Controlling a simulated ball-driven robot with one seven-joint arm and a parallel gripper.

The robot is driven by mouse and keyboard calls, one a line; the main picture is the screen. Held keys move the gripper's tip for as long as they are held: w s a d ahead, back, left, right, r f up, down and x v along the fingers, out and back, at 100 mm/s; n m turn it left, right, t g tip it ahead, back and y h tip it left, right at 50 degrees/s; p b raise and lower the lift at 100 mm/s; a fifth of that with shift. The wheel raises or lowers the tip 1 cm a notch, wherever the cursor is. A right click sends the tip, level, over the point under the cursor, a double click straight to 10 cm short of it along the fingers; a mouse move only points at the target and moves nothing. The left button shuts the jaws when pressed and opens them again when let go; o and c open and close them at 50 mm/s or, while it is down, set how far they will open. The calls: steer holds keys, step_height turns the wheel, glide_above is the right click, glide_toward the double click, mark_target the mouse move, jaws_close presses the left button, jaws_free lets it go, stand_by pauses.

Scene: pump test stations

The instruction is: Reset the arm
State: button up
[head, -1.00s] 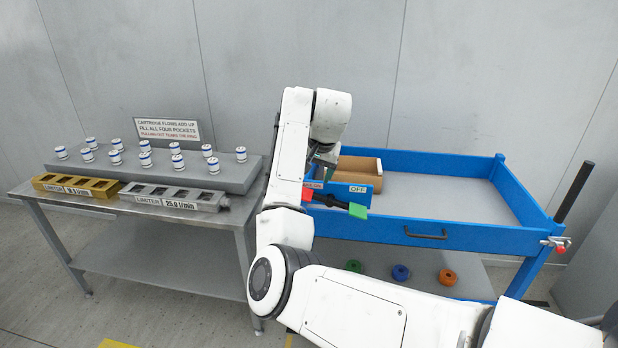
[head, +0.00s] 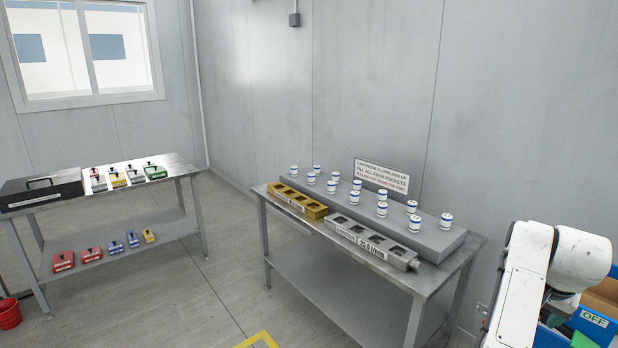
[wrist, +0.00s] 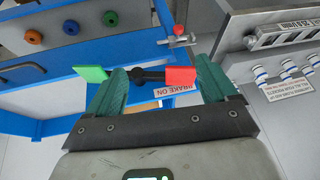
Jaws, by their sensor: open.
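My arm (head: 530,285) is at the right edge of the head view, in front of the blue bench with an OFF label (head: 594,318). My gripper (wrist: 163,80) shows in the wrist view with its two teal fingers apart. Beyond and between the fingers is a dark bar with a red end (wrist: 181,76) and a green end (wrist: 92,74). A BRAKE ON label (wrist: 170,89) is close to it. I cannot tell whether the fingers touch the bar. Nothing is seen held.
A steel table (head: 330,272) carries a gold limiter block (head: 297,200), a grey limiter block (head: 370,242) and a raised rack of several white cartridges (head: 400,222). Another table (head: 120,204) at left holds a black case (head: 40,190) and small coloured boxes. Floor between the tables is clear.

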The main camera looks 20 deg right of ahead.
steer(key=s+a+f+n+g, duration=0.1)
steer(key=s+a+f+n, duration=0.3)
steer(key=s+a+f, duration=0.3)
steer(key=s+a+f+n, duration=0.3)
steer(key=s+a+f, duration=0.2)
steer(key=a+f, duration=0.45)
steer(key=s+a+f+n+y, duration=0.1)
steer(key=s+a+f+n, duration=0.1)
steer(key=s+a, duration=0.5)
steer(key=s+a+f+n+g+y, duration=0.1)
steer(key=s+a+f+n+y, duration=0.1)
steer(key=s+a, duration=0.4)
steer(key=shift+s+a+f+n+g, duration=0.3)
steer(key=shift+s+a+f+n, duration=0.1)
steer(key=shift+a, duration=0.3)
steer(key=shift+c, duration=0.4)
